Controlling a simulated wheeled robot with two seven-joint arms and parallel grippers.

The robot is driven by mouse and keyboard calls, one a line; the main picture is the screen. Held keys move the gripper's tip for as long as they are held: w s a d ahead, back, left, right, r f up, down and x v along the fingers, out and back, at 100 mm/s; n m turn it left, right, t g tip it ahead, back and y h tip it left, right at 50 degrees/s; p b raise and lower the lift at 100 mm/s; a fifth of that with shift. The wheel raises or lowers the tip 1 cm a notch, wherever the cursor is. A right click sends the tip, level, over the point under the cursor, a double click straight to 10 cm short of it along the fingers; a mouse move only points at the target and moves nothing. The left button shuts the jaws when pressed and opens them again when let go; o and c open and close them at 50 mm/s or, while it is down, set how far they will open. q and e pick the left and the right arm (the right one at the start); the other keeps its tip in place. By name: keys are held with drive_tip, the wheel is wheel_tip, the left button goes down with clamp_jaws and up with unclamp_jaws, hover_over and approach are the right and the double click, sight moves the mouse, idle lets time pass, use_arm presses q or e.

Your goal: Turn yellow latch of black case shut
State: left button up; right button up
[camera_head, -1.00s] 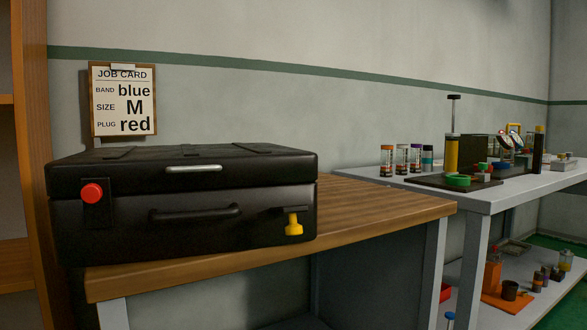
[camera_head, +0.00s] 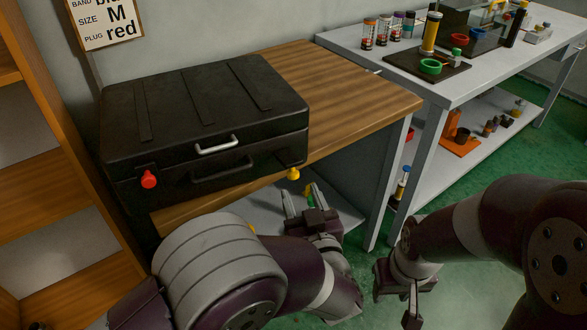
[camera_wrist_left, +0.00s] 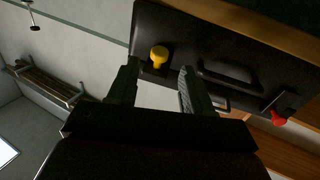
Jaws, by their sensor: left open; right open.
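The black case (camera_head: 205,115) lies closed on the wooden bench. Its yellow latch (camera_head: 293,174) is at the right end of the front face, seen from above, below the lid edge. In the left wrist view the yellow latch (camera_wrist_left: 158,55) has its round knob near the left finger, between the two fingers in the picture. My left gripper (camera_head: 304,199) is open and empty, in front of and a little below the latch, apart from it. The gripper's fingers also show in the left wrist view (camera_wrist_left: 160,78). My right gripper (camera_head: 397,292) is open and empty, low at the right.
The wooden bench top (camera_head: 350,90) is clear to the right. A grey table (camera_head: 470,85) with several parts stands behind right. A wooden shelf (camera_head: 45,190) is at left.

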sight(295, 179)
use_arm(q)
drive_tip(key=x, duration=0.7)
